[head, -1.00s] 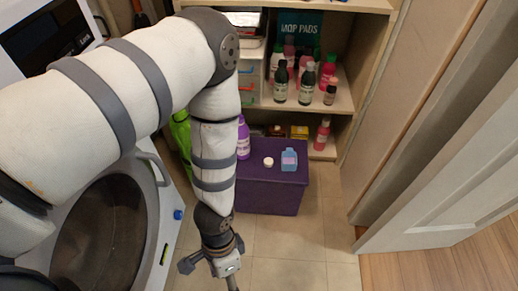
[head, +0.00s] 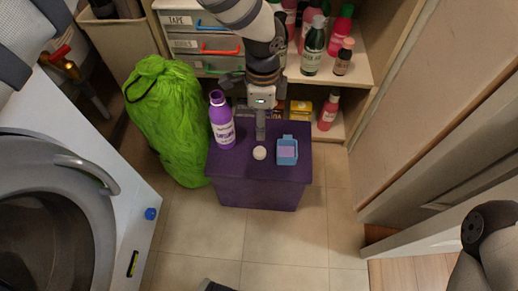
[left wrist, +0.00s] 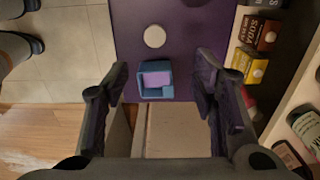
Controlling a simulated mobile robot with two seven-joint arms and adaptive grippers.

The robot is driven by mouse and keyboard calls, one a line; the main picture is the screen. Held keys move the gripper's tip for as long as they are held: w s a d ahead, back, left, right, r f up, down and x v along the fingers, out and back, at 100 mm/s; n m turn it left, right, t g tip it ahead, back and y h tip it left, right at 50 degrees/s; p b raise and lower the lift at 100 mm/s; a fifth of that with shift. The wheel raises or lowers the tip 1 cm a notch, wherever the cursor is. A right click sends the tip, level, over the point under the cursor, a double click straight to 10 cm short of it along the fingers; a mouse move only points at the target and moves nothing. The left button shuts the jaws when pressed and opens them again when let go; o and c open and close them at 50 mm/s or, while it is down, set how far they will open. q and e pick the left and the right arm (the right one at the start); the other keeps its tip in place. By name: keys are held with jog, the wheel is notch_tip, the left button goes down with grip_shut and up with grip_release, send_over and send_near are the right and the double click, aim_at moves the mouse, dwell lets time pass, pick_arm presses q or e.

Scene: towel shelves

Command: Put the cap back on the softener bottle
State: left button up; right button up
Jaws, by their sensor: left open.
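A blue bottle (head: 287,151) with a pale lilac label stands on a purple box. I cannot read its label. A round white cap (head: 259,153) lies on the box just left of it, apart from it. In the left wrist view the blue bottle (left wrist: 155,80) appears between my spread fingers, and the white cap (left wrist: 154,36) lies beyond. My left gripper (left wrist: 160,82) is open and empty. In the head view my left gripper (head: 261,125) reaches over the back of the box. My right gripper is out of view; only part of its arm shows at lower right.
A purple bottle (head: 221,120) stands on the box (head: 258,194) at its left. A green bag (head: 165,115) is left of the box. Shelves with bottles and drawers (head: 205,44) stand behind. A washer (head: 60,190) is at left, a door (head: 440,235) at right.

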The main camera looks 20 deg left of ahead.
pick_arm(q)
jog(key=b, duration=0.2)
send_over(260, 151)
jog(key=f, duration=0.7)
jog(key=shift+w, duration=0.3)
jog(key=f, duration=0.1)
jog(key=f+b, duration=0.1)
jog(key=f, duration=0.3)
jog(key=shift+s+f+b, duration=0.15)
jog(key=shift+s+b, duration=0.2)
jog(key=shift+s, duration=0.05)
jog(key=shift+c, duration=0.2)
jog(key=c, duration=0.7)
